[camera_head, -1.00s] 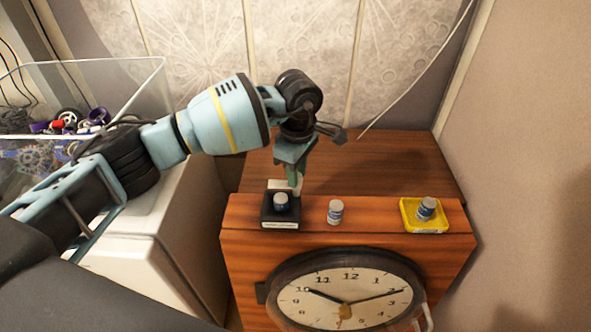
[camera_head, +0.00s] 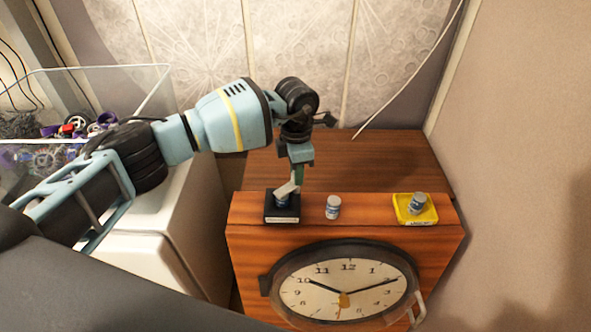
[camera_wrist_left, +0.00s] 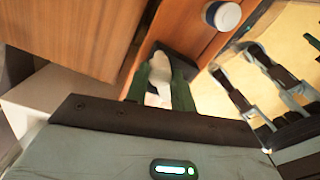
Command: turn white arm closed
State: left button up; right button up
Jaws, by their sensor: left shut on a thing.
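A black base (camera_head: 282,216) with a pale label stands at the left of the wooden cabinet's front top edge. A small bottle (camera_head: 281,202) is on it, mostly covered from above by the gripper and the white arm (camera_head: 289,188). My left gripper (camera_head: 296,180) points down over the base and is shut on the white arm. In the left wrist view the white arm (camera_wrist_left: 158,90) shows between the green fingers (camera_wrist_left: 160,83). The fingertips' exact contact is hard to make out. My right gripper is not in view.
A second bottle (camera_head: 333,207) stands on the wooden cabinet (camera_head: 385,160) to the right. A third bottle (camera_head: 417,203) is in a yellow tray (camera_head: 431,214) further right. A clock (camera_head: 345,283) is on the cabinet's front. A clear bin (camera_head: 120,88) of parts is at left.

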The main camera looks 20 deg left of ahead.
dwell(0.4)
pick_arm(q)
jog(key=o, duration=1)
jog(key=shift+w+r, duration=0.1)
jog(key=shift+r, duration=3.8)
